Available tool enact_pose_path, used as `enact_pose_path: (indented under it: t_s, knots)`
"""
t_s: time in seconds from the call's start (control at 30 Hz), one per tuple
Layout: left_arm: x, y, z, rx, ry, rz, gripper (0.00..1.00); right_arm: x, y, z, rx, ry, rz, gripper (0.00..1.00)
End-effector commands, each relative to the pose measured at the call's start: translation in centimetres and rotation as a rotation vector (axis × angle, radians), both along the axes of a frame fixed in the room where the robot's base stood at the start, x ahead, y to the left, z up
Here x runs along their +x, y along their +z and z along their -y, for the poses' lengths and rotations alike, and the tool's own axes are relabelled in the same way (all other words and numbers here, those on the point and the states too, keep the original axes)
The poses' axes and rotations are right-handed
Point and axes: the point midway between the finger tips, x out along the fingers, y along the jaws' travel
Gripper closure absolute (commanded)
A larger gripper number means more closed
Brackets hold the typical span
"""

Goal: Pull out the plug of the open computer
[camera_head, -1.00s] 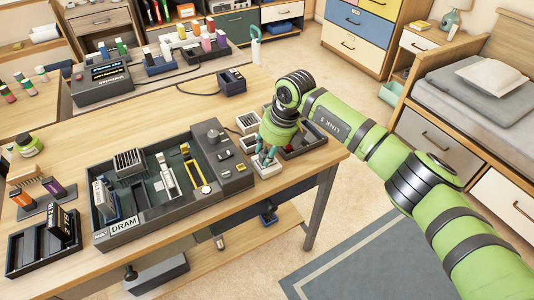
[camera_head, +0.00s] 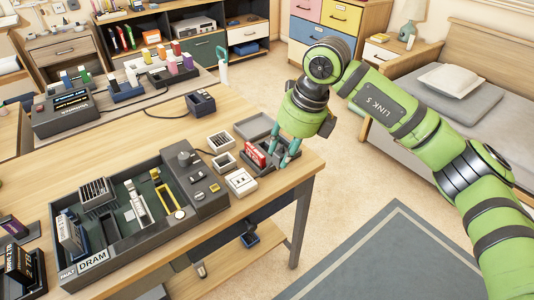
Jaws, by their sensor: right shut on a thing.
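The open computer is a dark case (camera_head: 148,243) with a DRAM label, lying on the wooden table, its inside parts showing. A white socket-like block (camera_head: 241,182) sits to the right of the case, near the table's front edge. My right gripper (camera_head: 287,158) points down over a dark tray at the table's right end, beyond and to the right of the white block. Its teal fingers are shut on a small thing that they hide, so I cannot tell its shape. My left gripper is not in view.
The dark tray (camera_head: 262,171) has a red block (camera_head: 256,153) standing in it, beside my fingers. Small white boxes (camera_head: 220,142) stand left of it. A dark corded device (camera_head: 201,102) sits further back. The table's right edge is close to my gripper.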

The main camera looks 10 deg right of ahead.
Motion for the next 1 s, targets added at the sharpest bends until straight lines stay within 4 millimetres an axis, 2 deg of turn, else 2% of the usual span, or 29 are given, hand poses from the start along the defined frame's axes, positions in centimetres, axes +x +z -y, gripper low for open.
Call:
enact_pose_path:
  t_s: [0.13,1.0]
  knots:
    - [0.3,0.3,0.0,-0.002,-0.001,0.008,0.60,-0.3,0.8,0.5,0.000,0.000,0.001,0.99]
    - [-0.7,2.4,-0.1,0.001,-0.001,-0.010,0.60,-0.3,4.3,0.5,-0.001,-0.001,0.000,0.99]
